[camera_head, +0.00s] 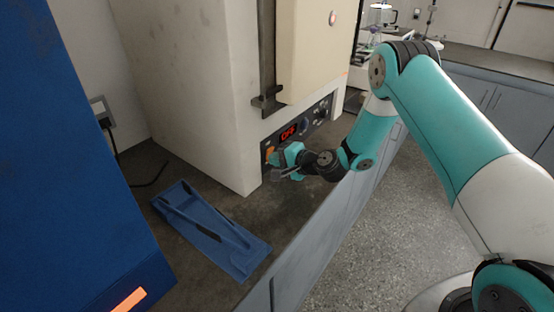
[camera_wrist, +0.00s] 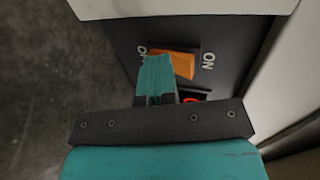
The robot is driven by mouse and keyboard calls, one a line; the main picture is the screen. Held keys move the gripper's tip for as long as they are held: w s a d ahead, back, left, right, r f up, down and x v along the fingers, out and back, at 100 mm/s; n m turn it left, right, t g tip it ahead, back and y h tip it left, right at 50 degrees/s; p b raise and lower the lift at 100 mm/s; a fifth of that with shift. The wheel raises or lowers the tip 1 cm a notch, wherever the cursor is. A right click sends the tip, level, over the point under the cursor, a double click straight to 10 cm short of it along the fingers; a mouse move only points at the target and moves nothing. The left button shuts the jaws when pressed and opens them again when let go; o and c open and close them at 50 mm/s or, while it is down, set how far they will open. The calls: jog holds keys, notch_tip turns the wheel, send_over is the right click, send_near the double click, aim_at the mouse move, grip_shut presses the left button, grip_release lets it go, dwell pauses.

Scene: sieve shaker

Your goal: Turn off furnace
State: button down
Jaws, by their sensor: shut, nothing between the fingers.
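The furnace (camera_head: 205,90) is a large off-white box on the counter. Its dark control panel (camera_head: 322,110) has a red lit display (camera_head: 288,132) that seems to read OFF. An orange rocker switch (camera_wrist: 184,66) sits at the panel's end, between an ON label (camera_wrist: 208,61) and a label partly hidden by my fingers. My gripper (camera_wrist: 156,64) is shut and empty, its fingertips at the switch's end away from ON. I cannot tell if they touch it. In the head view my gripper (camera_head: 276,158) is low in front of the panel.
A blue tray-like holder (camera_head: 210,228) lies on the dark counter (camera_head: 152,168) in front of the furnace. A tall blue machine (camera_head: 70,150) fills the left. Open floor (camera_head: 375,225) lies right of the counter edge. Glassware (camera_head: 380,16) stands at the back.

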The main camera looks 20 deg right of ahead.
jog(key=shift+w+r+p, duration=0.1)
jog(key=shift+r+p, duration=0.35)
jog(key=shift+r, duration=0.5)
jog(key=shift+r, duration=0.1)
jog(key=shift+s+d+r, duration=0.15)
jog(key=shift+s, duration=0.25)
jog(key=b+v, duration=0.2)
jog(key=v, duration=1.1)
jog(key=shift+d+f+b, duration=0.15)
jog(key=shift+f+b, duration=0.05)
jog(key=shift+b, duration=0.25)
